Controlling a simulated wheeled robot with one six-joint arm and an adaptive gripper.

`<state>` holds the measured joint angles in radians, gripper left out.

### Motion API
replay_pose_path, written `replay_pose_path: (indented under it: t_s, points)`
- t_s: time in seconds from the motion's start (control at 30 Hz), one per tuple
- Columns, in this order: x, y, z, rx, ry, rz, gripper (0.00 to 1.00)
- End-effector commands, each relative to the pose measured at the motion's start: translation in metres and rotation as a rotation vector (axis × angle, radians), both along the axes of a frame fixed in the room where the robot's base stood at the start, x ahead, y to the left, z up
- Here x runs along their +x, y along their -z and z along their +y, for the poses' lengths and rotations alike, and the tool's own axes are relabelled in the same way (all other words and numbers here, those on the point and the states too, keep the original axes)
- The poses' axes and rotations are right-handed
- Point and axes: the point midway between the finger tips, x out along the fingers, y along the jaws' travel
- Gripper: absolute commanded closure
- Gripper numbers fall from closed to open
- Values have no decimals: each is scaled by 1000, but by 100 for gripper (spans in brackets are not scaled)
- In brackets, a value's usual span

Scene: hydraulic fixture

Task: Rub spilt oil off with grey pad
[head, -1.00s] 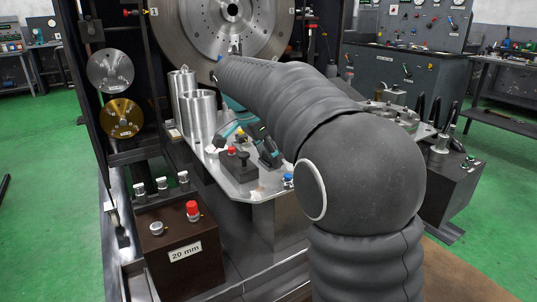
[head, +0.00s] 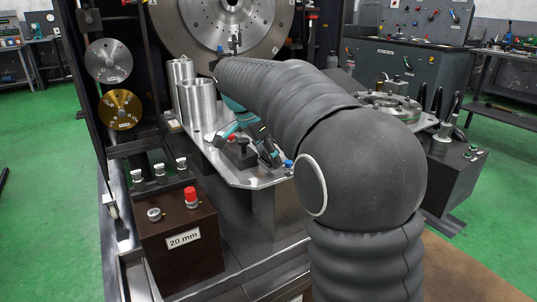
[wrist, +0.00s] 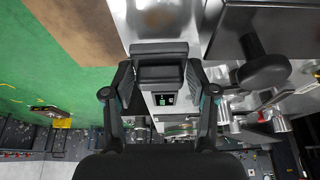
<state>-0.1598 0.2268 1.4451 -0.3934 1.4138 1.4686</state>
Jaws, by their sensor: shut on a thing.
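My gripper (wrist: 161,84) is shut on a dark grey block (wrist: 161,73), which I take to be the pad. In the wrist view one finger lies on each side of it, and a small label with a green mark shows on its near side. In the head view my gripper (head: 245,142) is partly hidden by my own arm, over the metal plate (head: 222,175) of the fixture. I cannot tell from these views whether the pad touches a surface. No spilt oil can be made out.
Two metal cylinders (head: 196,107) stand on the plate to the left of my gripper. A brown box (head: 178,243) marked 20 mm, with a red knob, stands at the front left. A large metal disc (head: 228,30) rises behind. Green floor is free at the far left.

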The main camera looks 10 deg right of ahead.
Motion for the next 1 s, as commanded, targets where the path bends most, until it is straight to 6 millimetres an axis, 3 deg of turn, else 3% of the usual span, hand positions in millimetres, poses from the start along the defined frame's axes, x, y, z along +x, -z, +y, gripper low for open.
replay_pose_path:
  t_s: [1.0]
  points:
    - [0, 16, 0, 0, 0, 0, 82]
